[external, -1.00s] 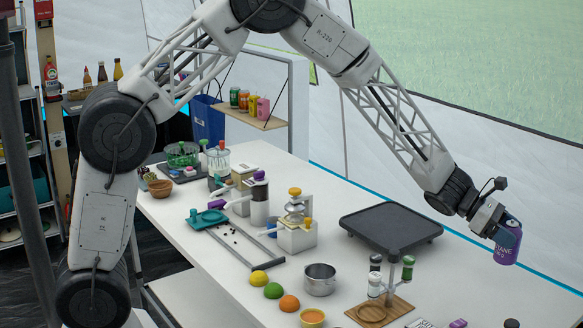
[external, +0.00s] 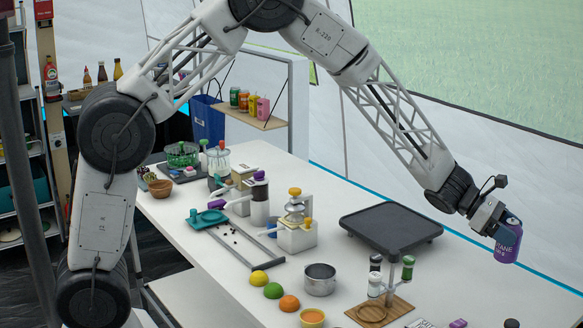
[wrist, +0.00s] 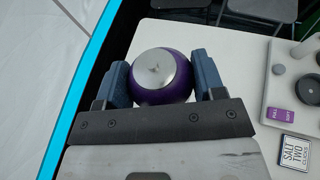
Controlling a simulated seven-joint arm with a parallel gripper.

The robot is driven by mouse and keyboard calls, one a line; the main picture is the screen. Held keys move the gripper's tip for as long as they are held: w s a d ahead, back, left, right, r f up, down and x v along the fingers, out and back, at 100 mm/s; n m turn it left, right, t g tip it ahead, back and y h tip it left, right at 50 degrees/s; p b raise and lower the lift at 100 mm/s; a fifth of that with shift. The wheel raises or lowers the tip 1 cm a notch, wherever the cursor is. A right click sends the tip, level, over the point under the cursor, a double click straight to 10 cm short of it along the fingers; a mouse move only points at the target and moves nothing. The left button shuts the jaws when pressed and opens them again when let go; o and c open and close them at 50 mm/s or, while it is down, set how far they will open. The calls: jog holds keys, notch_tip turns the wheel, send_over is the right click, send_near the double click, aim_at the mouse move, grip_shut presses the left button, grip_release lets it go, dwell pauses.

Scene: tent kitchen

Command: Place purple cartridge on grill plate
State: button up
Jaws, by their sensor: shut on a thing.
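The purple cartridge (external: 507,243) is a can with pale lettering, held in the air at the right of the external view, beyond the table's far edge side. My gripper (external: 497,226) is shut on it. In the wrist view the cartridge (wrist: 161,80) shows its silver domed top between the two blue-grey fingers of my gripper (wrist: 163,85). The black grill plate (external: 392,226) is a square tray on the white table, left of the cartridge in the external view. Its top is bare. The grill plate is not visible in the wrist view.
A spice rack (external: 388,280) with small shakers stands in front of the grill plate. A metal pot (external: 320,279), a lemon, a lime and an orange sit nearby. A salt sign (wrist: 296,152) lies at the right in the wrist view. White table (external: 345,205) left of the plate is clear.

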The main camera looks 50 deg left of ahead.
jog(key=w+a+r, duration=0.1)
jog(key=a+r, duration=0.2)
jog(key=a, duration=1.6)
notch_tip(320, 180, up, 2)
jog(key=n+t, duration=0.1)
send_over(391, 224)
jog(key=shift+r, duration=0.1)
notch_tip(391, 224, down, 6)
jog(key=shift+f, duration=0.2)
jog(key=shift+f, duration=1.8)
jog(key=shift+f, duration=0.1)
